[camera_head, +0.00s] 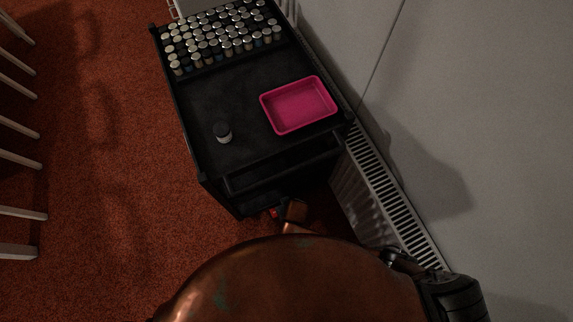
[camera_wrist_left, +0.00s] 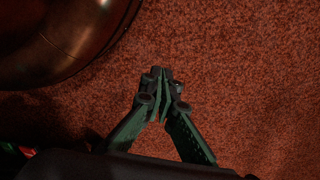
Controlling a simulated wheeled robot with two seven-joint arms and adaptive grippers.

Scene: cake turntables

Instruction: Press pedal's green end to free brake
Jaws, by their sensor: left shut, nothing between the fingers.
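A small red part (camera_head: 273,212) shows low at the near end of the black cart (camera_head: 215,105) in the head view. It may be the pedal's other end; no green end can be made out there. In the left wrist view, small green (camera_wrist_left: 9,148) and red (camera_wrist_left: 27,152) patches show at the dark lower left edge; I cannot tell whether they are the pedal. My left gripper (camera_wrist_left: 161,76), with green fingers, is shut and empty over the red carpet. What seems to be my right gripper (camera_head: 393,257) is dark at the lower right of the head view; its fingers are unclear.
A radiator (camera_head: 385,190) and grey wall stand close on the right. Pale slats (camera_head: 20,158) stand at the left. Carpet (camera_head: 110,170) between is free.

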